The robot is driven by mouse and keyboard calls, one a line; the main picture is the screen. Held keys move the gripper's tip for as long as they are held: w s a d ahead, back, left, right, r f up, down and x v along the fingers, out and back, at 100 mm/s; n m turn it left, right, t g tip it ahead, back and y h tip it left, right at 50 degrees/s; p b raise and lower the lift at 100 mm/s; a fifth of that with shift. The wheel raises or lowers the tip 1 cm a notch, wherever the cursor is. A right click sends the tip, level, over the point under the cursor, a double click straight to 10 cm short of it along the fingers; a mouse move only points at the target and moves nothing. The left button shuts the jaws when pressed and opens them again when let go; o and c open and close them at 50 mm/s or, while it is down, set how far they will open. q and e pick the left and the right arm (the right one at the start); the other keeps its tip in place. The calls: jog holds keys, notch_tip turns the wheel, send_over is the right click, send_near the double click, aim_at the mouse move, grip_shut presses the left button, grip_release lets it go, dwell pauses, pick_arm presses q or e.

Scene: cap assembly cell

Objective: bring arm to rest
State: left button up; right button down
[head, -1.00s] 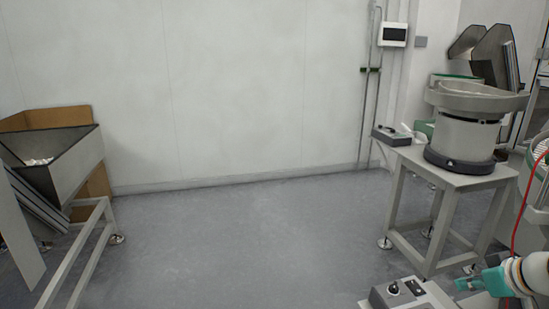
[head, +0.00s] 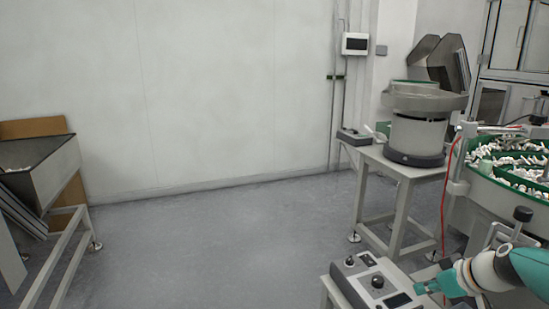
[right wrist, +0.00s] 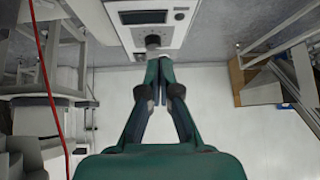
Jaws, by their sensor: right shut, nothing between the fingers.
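My right arm comes in at the lower right of the head view. Its teal gripper (head: 420,288) is beside a grey control box (head: 375,284) with black knobs and a small dark screen. In the right wrist view the gripper's two fingers (right wrist: 160,62) meet at the tips, shut and empty. The tips overlap the near part of the control box (right wrist: 165,38) in that picture; I cannot tell whether they touch it. My left gripper is not in view.
A bowl feeder (head: 418,125) stands on a grey metal table (head: 400,168). A round green-rimmed feeder (head: 480,185) with many white parts is at the right. A metal hopper (head: 45,170) stands at the left. The floor (head: 220,245) between is clear. A red cable (head: 448,190) hangs at the right.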

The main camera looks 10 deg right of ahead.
jog(key=s+a+f+n+g+y, duration=0.25)
jog(key=a+f+g, duration=0.25)
jog(key=a+f, duration=1.4)
jog(key=s+a+f+m+g, duration=0.2)
jog(key=s+a+f, duration=0.55)
jog(key=s, duration=0.25)
jog(key=s+a+f+m+g, duration=0.2)
jog(key=s+a+f, duration=0.4)
jog(key=s+f, duration=0.3)
notch_tip(320, 180, up, 17)
jog(key=w+m+t+p, duration=0.2)
jog(key=p, duration=1.5)
jog(key=shift+w+d, duration=0.15)
jog(key=shift+d, duration=0.2)
